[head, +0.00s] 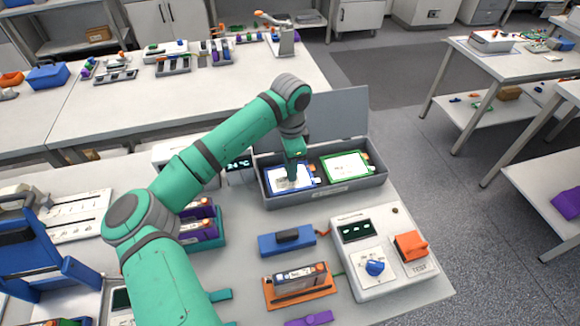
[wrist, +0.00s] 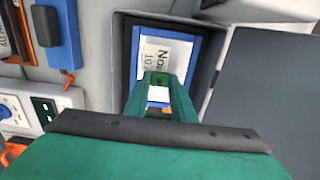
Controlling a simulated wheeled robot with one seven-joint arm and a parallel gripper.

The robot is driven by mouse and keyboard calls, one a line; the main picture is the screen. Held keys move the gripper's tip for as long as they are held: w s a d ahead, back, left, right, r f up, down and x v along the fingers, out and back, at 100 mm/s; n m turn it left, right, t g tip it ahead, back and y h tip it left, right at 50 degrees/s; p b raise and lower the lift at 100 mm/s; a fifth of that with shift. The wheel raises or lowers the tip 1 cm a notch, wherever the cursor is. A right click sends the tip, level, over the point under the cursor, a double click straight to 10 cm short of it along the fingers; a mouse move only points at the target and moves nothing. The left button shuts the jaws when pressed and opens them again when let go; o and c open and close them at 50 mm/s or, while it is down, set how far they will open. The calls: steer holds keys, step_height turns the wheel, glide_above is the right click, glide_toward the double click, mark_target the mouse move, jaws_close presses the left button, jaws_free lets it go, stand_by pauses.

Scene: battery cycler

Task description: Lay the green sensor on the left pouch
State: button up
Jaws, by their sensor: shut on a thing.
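The left pouch (head: 281,183) is white with a blue border and lies in the left half of an open grey box (head: 330,192). It also shows in the wrist view, its printed label (wrist: 168,55) partly covered by my fingers. My gripper (head: 292,178) points down over the left pouch. In the wrist view my gripper (wrist: 161,82) is shut on a small green piece, the green sensor (wrist: 160,79), between the fingertips. The sensor is mostly hidden by the fingers. I cannot tell whether it touches the pouch.
A green-bordered pouch (head: 345,166) lies in the box's right half. The raised lid (head: 340,115) stands behind. In front are a blue block (head: 286,241), an orange holder (head: 298,290) and a white tester (head: 375,245) with a blue knob. Purple cells stand left of the box.

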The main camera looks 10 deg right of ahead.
steer(key=shift+w+a+f, duration=0.1)
steer(key=shift+f, duration=0.35)
stand_by(0.3)
steer(key=o, duration=1.1)
steer(key=shift+o, duration=0.2)
steer(key=shift+a, duration=0.1)
steer(key=shift+d+r, duration=0.2)
steer(key=shift+r, duration=0.3)
step_height(320, 180, up, 10)
steer(key=shift+a, duration=0.3)
steer(key=shift+w+f, duration=0.1)
